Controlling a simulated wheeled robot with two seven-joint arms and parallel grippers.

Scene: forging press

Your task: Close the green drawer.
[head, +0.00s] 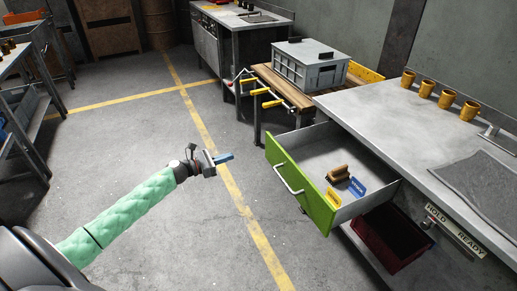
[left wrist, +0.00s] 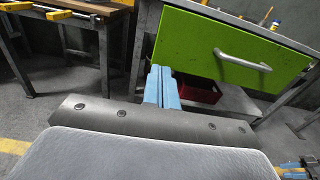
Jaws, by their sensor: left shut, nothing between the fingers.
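The green drawer (head: 292,192) is pulled out from under the grey workbench in the head view. Its green front carries a silver bar handle (head: 288,180).
A dark red bin (head: 385,240) sits below the drawer. A wooden table (head: 288,92) with yellow-handled clamps and a grey crate (head: 310,65) stands behind the drawer. Several yellow cups stand on the workbench (head: 400,125). The floor left of the drawer is clear.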

